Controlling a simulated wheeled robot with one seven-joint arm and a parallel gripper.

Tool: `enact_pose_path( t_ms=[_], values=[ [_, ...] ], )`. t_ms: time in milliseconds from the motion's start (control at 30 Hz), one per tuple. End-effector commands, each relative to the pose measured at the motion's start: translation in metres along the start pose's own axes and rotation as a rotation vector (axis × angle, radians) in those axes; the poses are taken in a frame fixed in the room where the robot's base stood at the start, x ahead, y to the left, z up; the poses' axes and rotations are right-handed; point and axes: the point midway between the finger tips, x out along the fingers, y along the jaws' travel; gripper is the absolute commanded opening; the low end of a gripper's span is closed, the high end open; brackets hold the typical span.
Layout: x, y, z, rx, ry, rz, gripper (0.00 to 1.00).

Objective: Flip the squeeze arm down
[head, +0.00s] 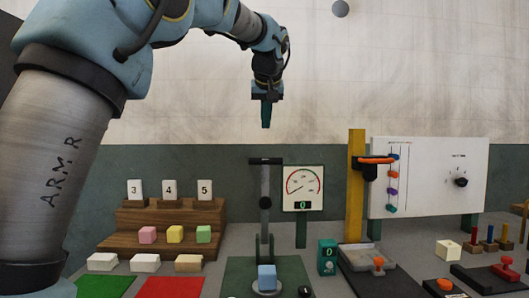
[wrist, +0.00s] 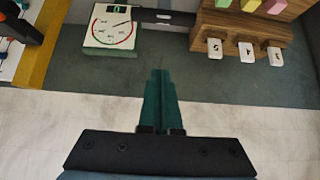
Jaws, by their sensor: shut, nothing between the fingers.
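The squeeze arm (head: 265,190) is a grey metal lever that stands upright in the head view, with a black crossbar at its top. A blue foam block (head: 267,276) sits on the round plate at the foot of the lever. My gripper (head: 266,126) is shut and empty, pointing down, and shows above the crossbar with a gap between them. In the wrist view, my green fingers (wrist: 161,75) are together. The dark crossbar (wrist: 165,16) shows beyond their tips at the top edge, apart from them.
A dial gauge (head: 303,187) stands right of the lever. A wooden stepped rack (head: 155,221) with coloured blocks and number cards is to the left. A yellow post (head: 356,200) and a white panel (head: 430,170) stand to the right. The air around my gripper is clear.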

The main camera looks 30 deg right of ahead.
Motion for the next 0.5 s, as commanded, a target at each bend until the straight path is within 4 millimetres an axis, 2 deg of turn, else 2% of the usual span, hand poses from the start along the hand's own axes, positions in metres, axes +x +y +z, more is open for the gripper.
enact_pose_path(
  t_ms=[267, 367, 500],
  values=[
    [0.005, -0.001, 0.0, 0.0, -0.002, -0.001, 0.0],
    [0.015, -0.001, 0.0, 0.0, -0.004, -0.002, 0.0],
    [0.04, -0.002, 0.0, 0.0, -0.006, -0.004, 0.0]
  ],
)
